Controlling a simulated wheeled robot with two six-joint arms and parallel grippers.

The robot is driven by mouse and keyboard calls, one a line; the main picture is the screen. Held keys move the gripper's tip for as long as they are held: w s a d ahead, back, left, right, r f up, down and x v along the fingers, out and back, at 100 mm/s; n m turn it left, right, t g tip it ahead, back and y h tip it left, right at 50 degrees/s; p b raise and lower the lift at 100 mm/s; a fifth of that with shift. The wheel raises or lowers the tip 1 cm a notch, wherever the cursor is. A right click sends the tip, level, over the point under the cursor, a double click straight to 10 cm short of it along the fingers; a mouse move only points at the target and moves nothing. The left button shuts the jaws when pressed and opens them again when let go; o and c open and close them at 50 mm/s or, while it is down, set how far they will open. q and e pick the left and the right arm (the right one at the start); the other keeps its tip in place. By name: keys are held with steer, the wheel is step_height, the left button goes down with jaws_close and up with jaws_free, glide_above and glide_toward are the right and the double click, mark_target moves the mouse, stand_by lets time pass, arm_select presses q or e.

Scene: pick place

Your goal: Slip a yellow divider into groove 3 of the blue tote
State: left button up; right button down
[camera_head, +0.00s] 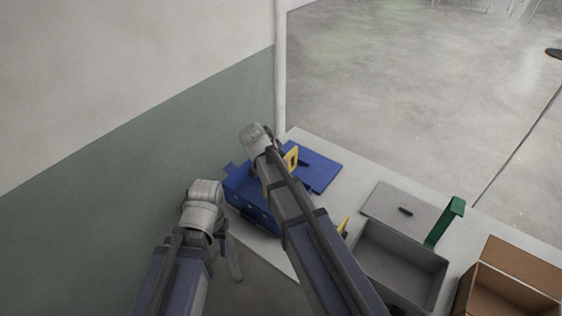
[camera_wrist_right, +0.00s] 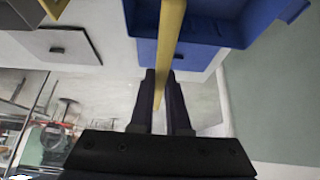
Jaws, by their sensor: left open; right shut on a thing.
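The blue tote (camera_head: 247,203) stands at the table's left end, partly hidden behind my right arm in the head view. Its wall also shows at the top of the right wrist view (camera_wrist_right: 205,27). My right gripper (camera_wrist_right: 161,76) is shut on a yellow divider (camera_wrist_right: 171,32), seen nearly edge-on and overlapping the tote in that view. Yellow parts of a divider (camera_head: 291,158) show beside my right arm in the head view. The grooves cannot be made out, nor whether the divider is in one. My left gripper (camera_head: 231,255) is open and empty, left of the tote.
A blue lid (camera_head: 320,168) lies beyond the tote. Another yellow piece (camera_head: 344,224) shows right of my arm, near a grey bin (camera_head: 405,245). A grey lid (camera_head: 385,202), a green upright piece (camera_head: 447,220) and a cardboard box (camera_head: 520,262) are further right. A wall borders the left.

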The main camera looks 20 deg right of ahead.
steer(key=shift+f, duration=0.2)
step_height(320, 180, down, 6)
steer(key=b, duration=0.6)
steer(key=shift+r, duration=0.15)
step_height(320, 180, down, 9)
steer(key=b, duration=0.8)
steer(key=shift+r+b, duration=0.15)
steer(key=shift+b, duration=0.2)
stand_by(4.1)
steer(key=c, duration=0.8)
jaws_free()
steer(key=shift+c, duration=0.3)
steer(key=shift+c, duration=1.1)
